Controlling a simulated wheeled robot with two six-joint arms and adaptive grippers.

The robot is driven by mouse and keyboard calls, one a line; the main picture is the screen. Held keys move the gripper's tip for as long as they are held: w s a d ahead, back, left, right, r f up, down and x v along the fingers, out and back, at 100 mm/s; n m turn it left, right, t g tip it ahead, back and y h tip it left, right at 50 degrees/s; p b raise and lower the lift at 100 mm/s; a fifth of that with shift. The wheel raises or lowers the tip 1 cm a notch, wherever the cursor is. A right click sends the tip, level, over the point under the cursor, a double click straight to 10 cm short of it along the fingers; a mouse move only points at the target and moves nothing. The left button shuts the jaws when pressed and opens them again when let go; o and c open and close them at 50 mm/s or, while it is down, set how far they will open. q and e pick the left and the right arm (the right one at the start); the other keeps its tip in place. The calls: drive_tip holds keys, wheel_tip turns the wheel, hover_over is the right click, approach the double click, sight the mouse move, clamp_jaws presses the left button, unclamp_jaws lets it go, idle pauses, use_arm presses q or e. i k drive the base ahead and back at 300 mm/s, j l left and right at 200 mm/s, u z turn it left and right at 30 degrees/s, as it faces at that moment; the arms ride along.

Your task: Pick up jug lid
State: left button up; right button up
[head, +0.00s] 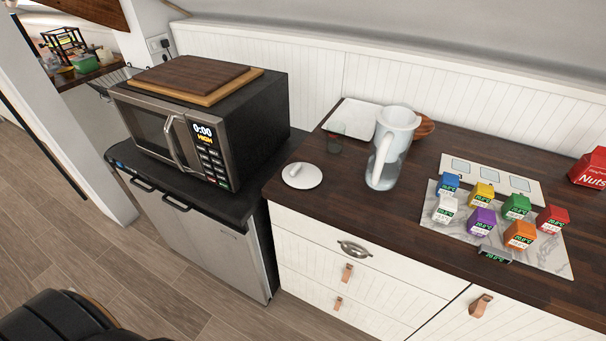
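The jug lid (302,176) is a flat white disc with a small raised knob. It lies on the dark wooden counter, near the front left corner. The jug (387,158) stands upright to the right of it and a little farther back, clear-walled with a white upper part and a handle. The lid and the jug are apart. Neither of my grippers shows in the head view, and nothing is touching the lid.
Several coloured boxes sit on a marble board (552,259) at right. The counter (340,203) is bare in front of the jug.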

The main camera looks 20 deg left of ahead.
sight(301, 175)
drive_tip(key=j+z, duration=0.15)
drive_tip(key=j, duration=0.25)
drive_tip(key=k+j+z, duration=0.15)
drive_tip(key=j, duration=0.2)
drive_tip(key=k+j+z, duration=0.15)
drive_tip(key=j, duration=0.2)
drive_tip(key=j+z, duration=0.15)
drive_tip(key=j, duration=0.2)
drive_tip(key=k+j+z, duration=0.15)
drive_tip(key=j, duration=0.2)
drive_tip(key=k, duration=0.05)
